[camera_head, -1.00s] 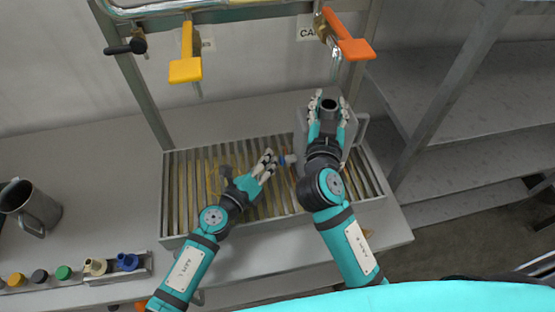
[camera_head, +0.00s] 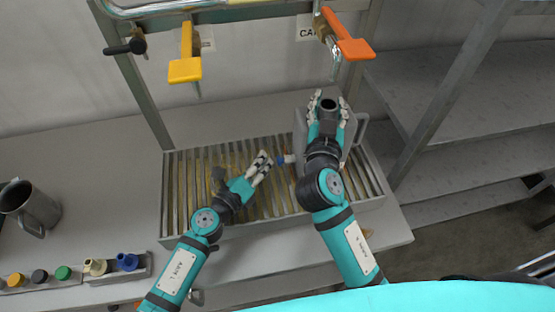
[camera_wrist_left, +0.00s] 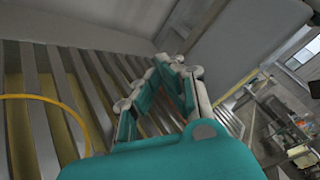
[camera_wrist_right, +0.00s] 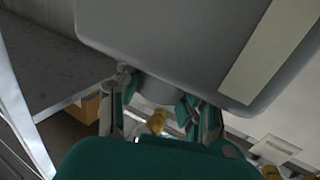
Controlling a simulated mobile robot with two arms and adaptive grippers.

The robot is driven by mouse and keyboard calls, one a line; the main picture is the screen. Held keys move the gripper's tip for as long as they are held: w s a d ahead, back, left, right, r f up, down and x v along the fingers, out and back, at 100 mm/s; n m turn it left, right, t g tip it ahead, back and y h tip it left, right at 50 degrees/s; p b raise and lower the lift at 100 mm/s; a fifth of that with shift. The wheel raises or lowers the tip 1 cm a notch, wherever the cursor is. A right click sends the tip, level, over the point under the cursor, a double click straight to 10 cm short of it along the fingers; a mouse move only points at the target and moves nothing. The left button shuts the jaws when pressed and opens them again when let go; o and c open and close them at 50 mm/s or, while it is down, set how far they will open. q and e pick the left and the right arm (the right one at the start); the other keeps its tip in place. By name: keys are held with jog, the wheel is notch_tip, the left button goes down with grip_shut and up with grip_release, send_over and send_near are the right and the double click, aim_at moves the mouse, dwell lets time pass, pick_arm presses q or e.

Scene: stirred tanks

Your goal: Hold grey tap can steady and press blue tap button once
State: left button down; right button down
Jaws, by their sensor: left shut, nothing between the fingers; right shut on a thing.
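The grey tap can (camera_head: 299,128) stands on the slatted grate at the right, its handle to the right and its dark neck (camera_head: 328,104) on top. My right gripper (camera_head: 328,100) is shut on the can's neck from above; the can's grey body (camera_wrist_right: 185,40) fills the top of the right wrist view. The blue tap button (camera_head: 281,160) sits on a small tap at the can's left side. My left gripper (camera_head: 260,167) is shut and empty, just left of the blue button with a small gap. In the left wrist view its fingertips (camera_wrist_left: 178,68) are together; the button is not seen there.
The slatted grate (camera_head: 178,205) has free room at the left. Yellow (camera_head: 186,70) and orange (camera_head: 355,49) tap handles hang above. A metal shelf (camera_head: 450,100) stands at the right.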

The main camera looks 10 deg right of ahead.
pick_arm(q)
jog(key=shift+a, duration=0.1)
jog(key=shift+a, duration=2.5)
pick_arm(e)
jog(key=c, duration=0.8)
grip_release()
